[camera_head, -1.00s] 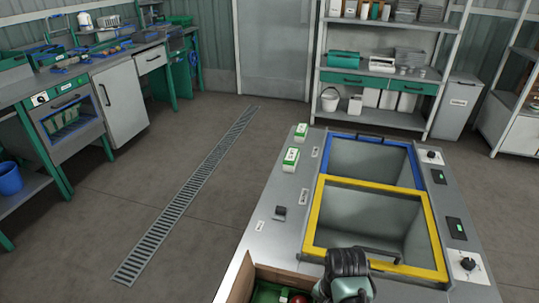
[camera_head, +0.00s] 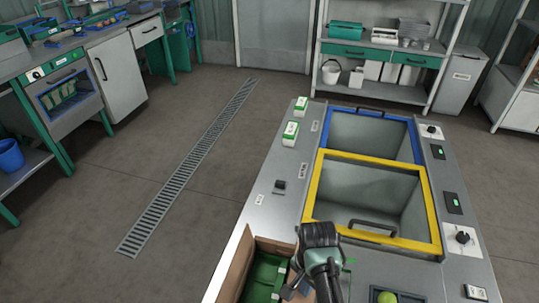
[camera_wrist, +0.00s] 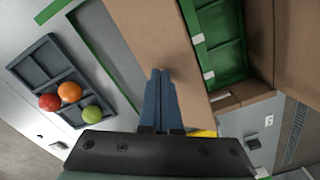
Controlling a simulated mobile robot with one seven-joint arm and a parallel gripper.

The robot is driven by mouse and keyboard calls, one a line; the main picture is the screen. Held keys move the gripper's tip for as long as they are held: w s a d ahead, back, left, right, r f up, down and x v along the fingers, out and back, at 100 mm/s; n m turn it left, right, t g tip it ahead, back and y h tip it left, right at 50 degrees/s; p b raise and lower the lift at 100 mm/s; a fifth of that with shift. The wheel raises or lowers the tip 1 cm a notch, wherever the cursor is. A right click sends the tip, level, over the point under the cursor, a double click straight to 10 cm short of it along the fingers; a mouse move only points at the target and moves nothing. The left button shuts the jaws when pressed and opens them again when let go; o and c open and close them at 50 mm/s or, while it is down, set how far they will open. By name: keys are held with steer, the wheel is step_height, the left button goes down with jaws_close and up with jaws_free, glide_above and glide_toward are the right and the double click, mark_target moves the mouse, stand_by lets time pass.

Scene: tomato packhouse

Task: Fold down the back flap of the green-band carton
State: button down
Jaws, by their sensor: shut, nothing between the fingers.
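The open brown carton (camera_head: 238,262) stands at the near edge of the steel bench in the head view, partly cut off. Its left flap stands up, and this shows at the right of the wrist view (camera_wrist: 298,50). The back flap (camera_head: 277,245) is at its far edge; in the wrist view it is a short brown piece (camera_wrist: 243,93). I cannot tell its exact angle. Green trays (camera_head: 264,272) lie inside. My gripper (camera_wrist: 160,74) is shut and empty, over the broad right-hand flap (camera_wrist: 150,35); contact is unclear. I see no green band for certain.
A yellow-framed bin (camera_head: 313,195) and a blue-framed bin (camera_head: 335,109) lie beyond the carton. A grey divided tray (camera_wrist: 38,62) with tomatoes is beside it. Small green-and-white boxes (camera_head: 290,133) stand at the bench's left. The bench left of the bins is mostly clear.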

steer(key=shift+w+a+f+b, duration=0.2)
steer(key=shift+a+f+b, duration=0.15)
steer(key=shift+a+f, duration=0.45)
steer(key=shift+w+a+f+b, duration=0.1)
steer(key=shift+a+f+b, duration=0.25)
steer(key=shift+f, duration=0.2)
steer(key=shift+r, duration=0.1)
step_height(320, 180, up, 8)
steer(key=p, duration=0.8)
